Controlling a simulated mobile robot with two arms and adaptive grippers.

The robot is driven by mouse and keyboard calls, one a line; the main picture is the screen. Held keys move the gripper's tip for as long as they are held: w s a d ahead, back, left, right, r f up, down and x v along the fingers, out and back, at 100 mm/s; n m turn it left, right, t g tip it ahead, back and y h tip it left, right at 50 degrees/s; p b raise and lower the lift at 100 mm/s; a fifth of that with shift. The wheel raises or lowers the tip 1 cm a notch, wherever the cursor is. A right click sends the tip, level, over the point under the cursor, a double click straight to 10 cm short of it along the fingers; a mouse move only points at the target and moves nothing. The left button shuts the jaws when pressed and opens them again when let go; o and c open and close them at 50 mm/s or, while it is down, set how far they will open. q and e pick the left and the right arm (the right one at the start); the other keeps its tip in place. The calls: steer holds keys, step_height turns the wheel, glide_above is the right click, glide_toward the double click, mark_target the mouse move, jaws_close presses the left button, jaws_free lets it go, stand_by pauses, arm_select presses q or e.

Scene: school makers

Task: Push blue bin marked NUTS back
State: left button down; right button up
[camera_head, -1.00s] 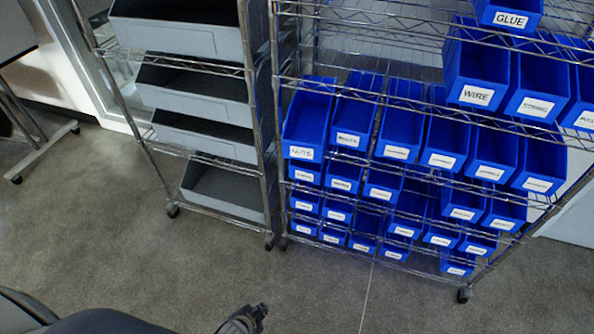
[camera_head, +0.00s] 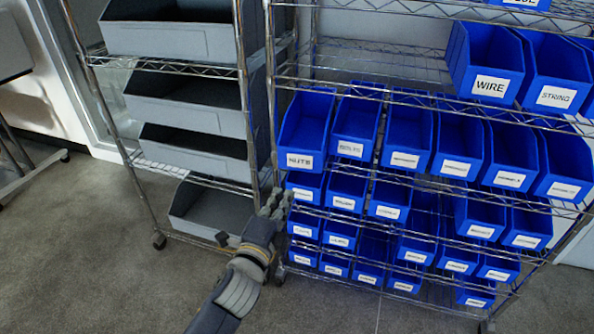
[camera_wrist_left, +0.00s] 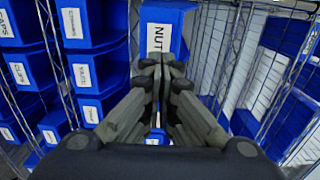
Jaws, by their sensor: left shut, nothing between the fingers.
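The blue bin marked NUTS (camera_head: 306,128) stands at the left end of a row of blue bins on the wire rack. Its front sits a little further out than that of the bin beside it. It also shows in the left wrist view (camera_wrist_left: 176,15), its white label straight ahead of the fingers. My left gripper (camera_head: 278,200) is shut and empty, below and left of the bin's front in the head view. In the left wrist view its fingertips (camera_wrist_left: 164,64) overlap the bottom of the label; I cannot tell whether they touch. My right gripper is not in view.
The BOLTS bin (camera_head: 356,130) stands right beside the NUTS bin, with several more to its right and on lower shelves. A rack with grey bins (camera_head: 195,160) stands to the left. The rack's upright post (camera_head: 268,90) is close to my gripper. The floor in front is clear.

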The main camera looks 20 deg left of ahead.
mark_target(300, 160)
arm_select(q)
steer(key=w+b, duration=0.1)
steer(key=w, duration=1)
steer(key=shift+w+d, duration=0.1)
steer(key=shift+w, duration=0.65)
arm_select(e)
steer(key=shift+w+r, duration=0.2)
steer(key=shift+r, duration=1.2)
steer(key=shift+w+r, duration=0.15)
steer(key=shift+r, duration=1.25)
